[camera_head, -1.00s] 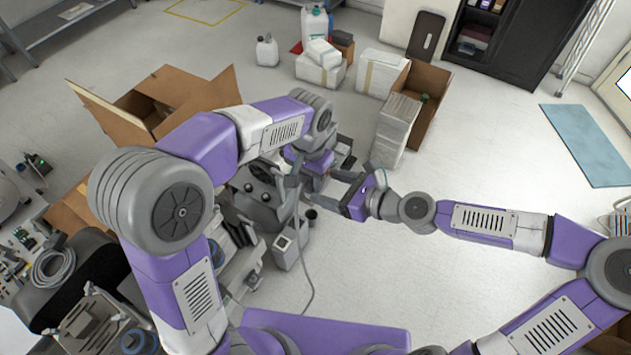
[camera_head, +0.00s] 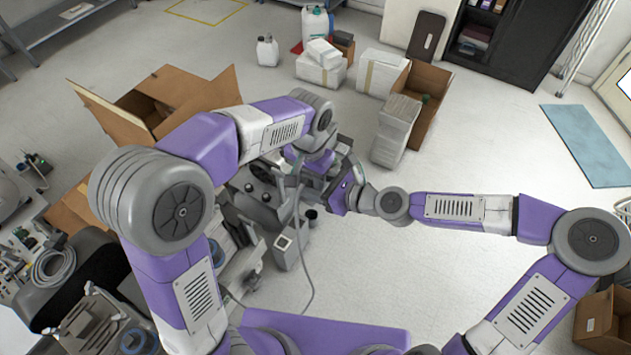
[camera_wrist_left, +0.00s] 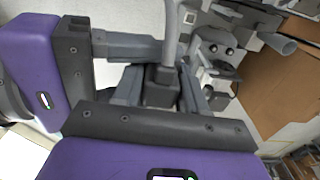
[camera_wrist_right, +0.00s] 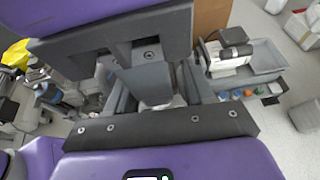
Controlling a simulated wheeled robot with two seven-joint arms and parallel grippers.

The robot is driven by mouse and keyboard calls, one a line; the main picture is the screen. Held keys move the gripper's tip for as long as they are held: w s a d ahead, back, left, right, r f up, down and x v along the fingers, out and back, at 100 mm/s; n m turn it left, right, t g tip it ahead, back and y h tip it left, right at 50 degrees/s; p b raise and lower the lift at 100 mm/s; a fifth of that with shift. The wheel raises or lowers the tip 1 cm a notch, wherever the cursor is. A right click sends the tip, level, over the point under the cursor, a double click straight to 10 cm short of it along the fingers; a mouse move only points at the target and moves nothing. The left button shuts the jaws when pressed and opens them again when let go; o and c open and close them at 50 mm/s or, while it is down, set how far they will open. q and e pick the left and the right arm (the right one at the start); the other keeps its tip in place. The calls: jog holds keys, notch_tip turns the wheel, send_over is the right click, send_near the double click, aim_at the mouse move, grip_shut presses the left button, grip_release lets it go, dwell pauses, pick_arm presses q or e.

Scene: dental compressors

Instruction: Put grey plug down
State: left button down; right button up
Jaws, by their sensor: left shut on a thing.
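My left gripper (camera_wrist_left: 160,90) is shut on the grey plug (camera_wrist_left: 162,84), a dark grey block with a lighter hose (camera_wrist_left: 170,35) rising from it. My left gripper (camera_head: 297,180) also shows in the head view, partly hidden, over the grey machine. My right gripper (camera_head: 330,185) is close beside it, coming in from the right. In the right wrist view, my right gripper's fingers (camera_wrist_right: 150,88) look apart, with a grey block between them. I cannot tell whether that block is the plug or a finger of my left gripper, or whether they touch it.
The grey compressor machine (camera_head: 262,195) stands below the grippers, with a thin hose trailing onto the floor. An open cardboard box (camera_head: 165,100) is behind my left arm.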

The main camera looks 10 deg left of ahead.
jog(key=shift+w+d, duration=0.1)
jog(key=c, duration=0.4)
pick_arm(q)
jog(key=c, duration=0.5)
grip_release()
jog(key=shift+c, duration=0.2)
pick_arm(e)
jog(key=shift+c, duration=0.9)
